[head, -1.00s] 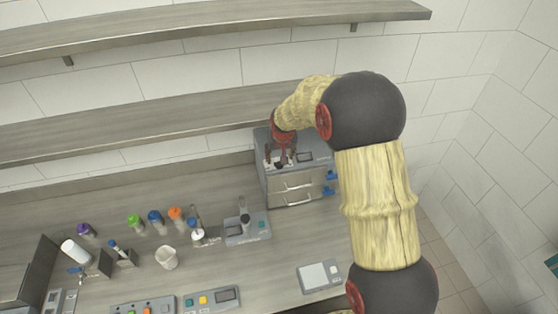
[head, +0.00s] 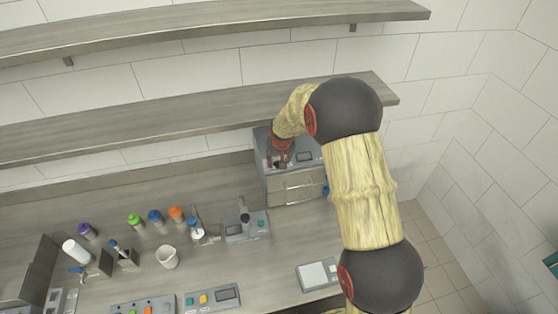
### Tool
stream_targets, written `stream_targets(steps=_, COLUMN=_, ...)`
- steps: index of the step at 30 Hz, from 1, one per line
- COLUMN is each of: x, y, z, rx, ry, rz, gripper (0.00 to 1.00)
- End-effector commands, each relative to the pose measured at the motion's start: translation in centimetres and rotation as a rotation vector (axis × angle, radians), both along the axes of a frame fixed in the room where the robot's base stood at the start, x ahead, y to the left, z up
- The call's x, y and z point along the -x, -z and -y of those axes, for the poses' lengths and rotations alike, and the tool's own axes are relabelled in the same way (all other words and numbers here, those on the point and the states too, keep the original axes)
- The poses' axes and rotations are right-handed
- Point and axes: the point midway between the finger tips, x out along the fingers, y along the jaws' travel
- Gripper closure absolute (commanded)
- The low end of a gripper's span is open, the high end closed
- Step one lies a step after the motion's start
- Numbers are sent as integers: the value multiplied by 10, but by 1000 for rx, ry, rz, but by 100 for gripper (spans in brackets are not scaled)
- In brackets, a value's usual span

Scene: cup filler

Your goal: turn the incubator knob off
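The incubator appears to be the grey box (head: 297,187) with silver drawer-like fronts and handles, at the back right of the counter. A dark display (head: 305,156) shows on its sloped top panel. My gripper (head: 277,165) is at the left part of that panel, pointing down at it. The fingers are small and dark here, and I cannot tell whether they are open or touching anything. The knob is not distinguishable; my gripper and wrist cover that part of the panel.
A shelf (head: 180,118) runs just above and behind my wrist. A grey device with a lever (head: 247,226) stands left of the incubator. A scale-like device (head: 318,274) sits in front. Several coloured-cap bottles, a white cup (head: 168,257) and button panels (head: 212,299) fill the left counter.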

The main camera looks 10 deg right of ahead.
Motion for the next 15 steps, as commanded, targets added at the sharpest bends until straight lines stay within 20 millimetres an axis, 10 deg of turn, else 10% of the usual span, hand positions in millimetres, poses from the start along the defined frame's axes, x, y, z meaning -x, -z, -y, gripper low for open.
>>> stream_targets(steps=15, x=0, y=0, z=0, rx=0, ry=0, rz=0, gripper=91)
